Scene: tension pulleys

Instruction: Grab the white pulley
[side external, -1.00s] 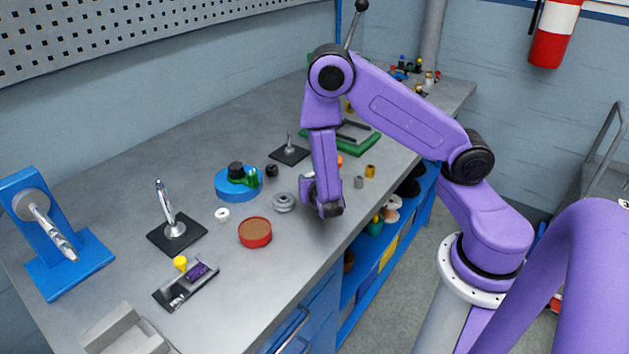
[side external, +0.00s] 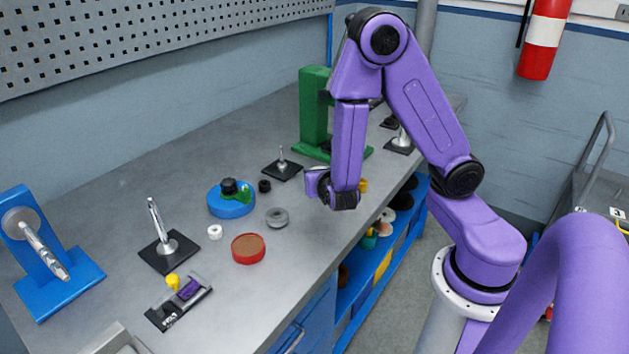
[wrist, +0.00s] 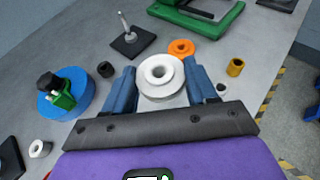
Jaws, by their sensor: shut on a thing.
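The white pulley (wrist: 161,74) is a grooved round wheel with a centre hole. In the wrist view it sits between the two blue fingers of my gripper (wrist: 160,88), which is shut on it. In the side view my gripper (side external: 338,192) is over the right part of the bench. The arm mostly hides the pulley there, and I cannot tell whether it is clear of the bench.
A grey pulley (side external: 277,217), a small white ring (side external: 215,232), a red round part (side external: 248,249) and a blue disc (side external: 231,201) lie to the left. An orange ring (wrist: 181,47) and a brass bushing (wrist: 235,67) are close by. A green stand (side external: 314,110) rises behind.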

